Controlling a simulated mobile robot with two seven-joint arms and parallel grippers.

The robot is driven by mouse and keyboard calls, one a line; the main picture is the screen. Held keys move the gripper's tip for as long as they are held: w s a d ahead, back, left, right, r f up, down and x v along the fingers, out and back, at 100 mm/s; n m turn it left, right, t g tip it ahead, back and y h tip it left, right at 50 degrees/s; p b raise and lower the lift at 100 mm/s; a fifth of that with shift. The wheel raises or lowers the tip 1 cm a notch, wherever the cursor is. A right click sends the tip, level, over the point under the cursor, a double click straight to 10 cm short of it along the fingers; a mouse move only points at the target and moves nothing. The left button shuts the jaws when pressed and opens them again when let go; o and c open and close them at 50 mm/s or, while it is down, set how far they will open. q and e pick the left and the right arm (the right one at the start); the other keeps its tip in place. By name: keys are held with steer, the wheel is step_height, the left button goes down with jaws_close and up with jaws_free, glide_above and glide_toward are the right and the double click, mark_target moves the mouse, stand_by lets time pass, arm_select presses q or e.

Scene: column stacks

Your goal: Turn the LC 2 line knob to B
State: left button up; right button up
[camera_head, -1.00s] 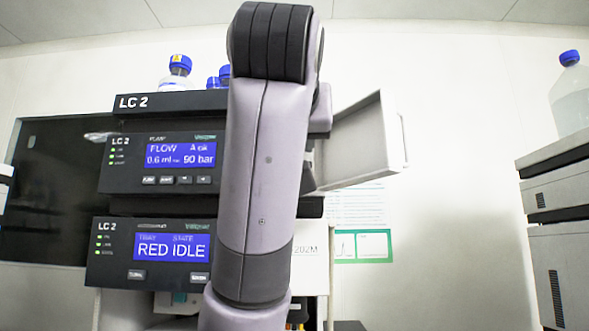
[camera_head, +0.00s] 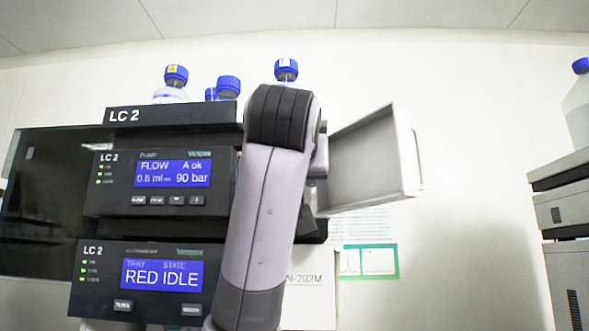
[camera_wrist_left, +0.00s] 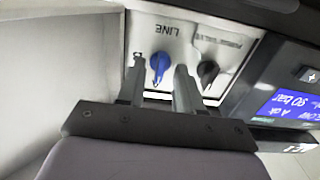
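The LC 2 stack (camera_head: 170,117) stands at left centre in the head view. In the left wrist view, a blue knob (camera_wrist_left: 158,65) sits under the upside-down word LINE on a pale panel (camera_wrist_left: 190,28). Its narrow end points down in the picture. Position letters beside it are too small or covered to read. My left gripper (camera_wrist_left: 161,70) is open, with one finger on each side of the blue knob; I cannot tell whether they touch it. In the head view my arm covers part of the stack, and the gripper is hidden. My right gripper is not in view.
A black knob (camera_wrist_left: 208,72) is close to the right finger. Blue-capped bottles (camera_head: 228,88) stand on top of the stack. Another stack (camera_head: 560,210) is at far right, with a clear gap between.

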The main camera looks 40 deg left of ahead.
arm_select(q)
jaws_close()
steer(key=shift+m, duration=0.5)
steer(key=m+b, duration=0.1)
steer(key=m, duration=0.2)
steer(key=shift+m, duration=0.4)
steer(key=m+b, duration=0.1)
steer(key=m, duration=0.3)
steer(key=shift+w, duration=0.1)
steer(key=m, duration=0.5)
steer(key=shift+d, duration=0.1)
steer(key=shift+f+m+b, duration=0.15)
steer(key=shift+m+b, duration=0.15)
steer(key=shift+m, duration=2)
jaws_free()
